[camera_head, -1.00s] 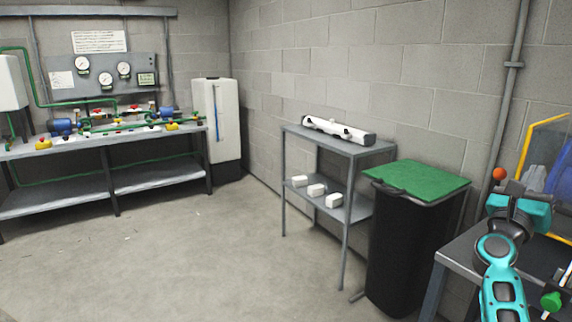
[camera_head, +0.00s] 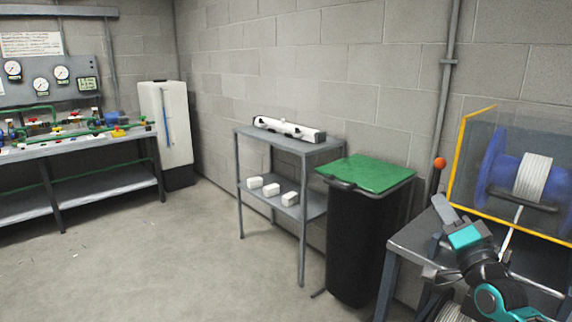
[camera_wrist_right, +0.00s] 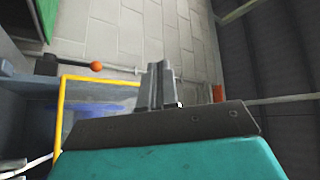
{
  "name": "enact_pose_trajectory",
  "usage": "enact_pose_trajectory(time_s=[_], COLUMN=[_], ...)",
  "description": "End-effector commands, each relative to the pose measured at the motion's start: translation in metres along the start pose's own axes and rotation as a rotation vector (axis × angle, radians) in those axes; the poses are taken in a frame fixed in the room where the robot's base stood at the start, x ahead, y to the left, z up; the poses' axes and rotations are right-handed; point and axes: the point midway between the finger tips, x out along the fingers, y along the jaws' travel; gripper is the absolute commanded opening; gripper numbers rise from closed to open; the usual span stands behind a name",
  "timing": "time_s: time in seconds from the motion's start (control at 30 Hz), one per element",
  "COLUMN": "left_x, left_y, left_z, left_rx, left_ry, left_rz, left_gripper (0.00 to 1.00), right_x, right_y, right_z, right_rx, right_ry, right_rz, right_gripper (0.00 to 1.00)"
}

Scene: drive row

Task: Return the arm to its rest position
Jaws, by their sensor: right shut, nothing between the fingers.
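My right arm, teal and dark grey, comes in at the bottom right of the head view. Its right gripper (camera_head: 442,206) points up and to the left, in front of the bench with the cable reel. In the right wrist view, the two grey fingers (camera_wrist_right: 158,84) are pressed together with nothing between them. The gripper appears clear of the orange ball knob (camera_head: 440,163) in the head view; the knob also shows in the wrist view (camera_wrist_right: 96,66). My left gripper is not in view.
A grey bench (camera_head: 408,242) holds a blue reel (camera_head: 490,165) behind a yellow-edged clear guard (camera_head: 459,150). A black bin (camera_head: 355,240) with a green lid (camera_head: 368,172) stands left of it, then a grey shelf rack (camera_head: 303,250). Open floor (camera_head: 150,265) lies at left.

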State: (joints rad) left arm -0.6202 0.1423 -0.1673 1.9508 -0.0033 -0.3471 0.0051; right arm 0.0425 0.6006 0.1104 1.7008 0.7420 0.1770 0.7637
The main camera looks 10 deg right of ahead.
Motion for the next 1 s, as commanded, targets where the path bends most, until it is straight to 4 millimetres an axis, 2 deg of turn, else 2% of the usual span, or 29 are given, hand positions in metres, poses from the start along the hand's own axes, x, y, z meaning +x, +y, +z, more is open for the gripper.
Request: enact_pose_trajectory(time_s=[0.03,0.1,0.17,0.2,0.3,0.4,0.5,0.7,1.0], left_x=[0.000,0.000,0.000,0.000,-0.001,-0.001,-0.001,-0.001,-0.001], left_y=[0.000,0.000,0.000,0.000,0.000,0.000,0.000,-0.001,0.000], left_z=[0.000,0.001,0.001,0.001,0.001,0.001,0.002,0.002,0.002], left_rx=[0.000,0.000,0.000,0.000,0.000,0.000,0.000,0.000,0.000], left_ry=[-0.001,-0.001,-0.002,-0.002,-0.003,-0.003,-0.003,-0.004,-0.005], left_rz=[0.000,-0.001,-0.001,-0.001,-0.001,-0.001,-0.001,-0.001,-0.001], left_gripper=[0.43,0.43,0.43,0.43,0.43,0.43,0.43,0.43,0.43], right_x=[-0.021,-0.052,-0.083,-0.104,-0.161,-0.215,-0.263,-0.352,-0.350], right_y=[0.013,0.029,0.042,0.050,0.066,0.076,0.081,0.083,0.046], right_z=[0.034,0.075,0.108,0.128,0.170,0.199,0.219,0.242,0.291], right_rx=[-0.108,-0.271,-0.408,-0.497,-0.706,-0.882,-1.028,-1.278,-1.022], right_ry=[-0.101,-0.240,-0.360,-0.441,-0.634,-0.803,-0.947,-1.203,-1.096], right_rz=[0.045,0.089,0.115,0.125,0.131,0.113,0.079,-0.026,0.119], right_gripper=[0.00,0.00,0.00,0.00,0.00,0.00,0.00,0.00,0.00])
